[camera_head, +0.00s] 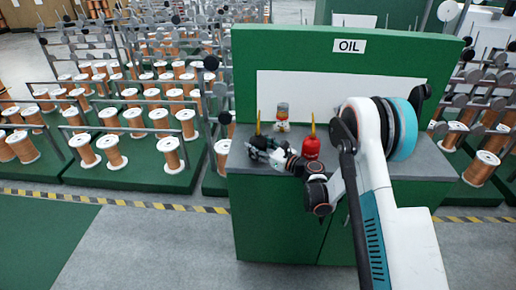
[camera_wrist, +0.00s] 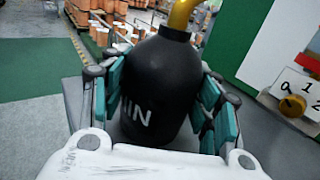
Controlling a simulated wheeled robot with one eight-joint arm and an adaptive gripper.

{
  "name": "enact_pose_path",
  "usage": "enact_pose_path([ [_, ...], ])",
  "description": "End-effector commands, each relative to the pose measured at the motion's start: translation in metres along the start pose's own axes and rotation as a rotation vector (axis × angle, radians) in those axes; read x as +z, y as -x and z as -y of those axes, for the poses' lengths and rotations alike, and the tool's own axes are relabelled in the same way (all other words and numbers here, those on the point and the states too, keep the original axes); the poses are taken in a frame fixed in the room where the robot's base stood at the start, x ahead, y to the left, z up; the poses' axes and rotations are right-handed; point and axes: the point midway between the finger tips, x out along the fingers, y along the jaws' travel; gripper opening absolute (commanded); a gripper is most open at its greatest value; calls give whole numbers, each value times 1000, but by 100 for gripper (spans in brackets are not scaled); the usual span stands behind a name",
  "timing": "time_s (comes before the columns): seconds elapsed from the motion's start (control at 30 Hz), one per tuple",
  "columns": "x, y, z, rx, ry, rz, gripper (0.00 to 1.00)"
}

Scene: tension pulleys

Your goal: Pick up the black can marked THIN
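The black can (camera_wrist: 155,95) has a yellow spout and pale lettering, of which "IN" can be read. It stands upright between the two teal-padded fingers of my gripper (camera_wrist: 163,105) in the wrist view. The pads lie close along both sides of the can. I cannot tell whether they press on it. In the head view the can (camera_head: 258,141) is at the left of the bench top, partly hidden by my gripper (camera_head: 270,151).
A red can (camera_head: 312,148) with a yellow spout and a small orange-and-white container (camera_head: 282,117) stand close by on the green bench (camera_head: 275,215). An upright "OIL" panel (camera_head: 350,65) is behind. Racks of copper spools (camera_head: 110,150) fill the left. Floor in front is clear.

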Motion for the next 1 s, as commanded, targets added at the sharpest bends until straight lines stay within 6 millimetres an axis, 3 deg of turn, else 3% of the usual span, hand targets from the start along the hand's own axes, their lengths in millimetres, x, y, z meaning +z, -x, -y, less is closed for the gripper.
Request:
enact_pose_path([
  [0.03,0,0,0,0,0,0,35],
  [0.1,0,0,0,0,0,0,19],
  [0.57,10,0,0,0,0,0,19],
  [0.77,39,0,0,0,0,0,19],
  [1.0,103,0,0,0,0,0,19],
])
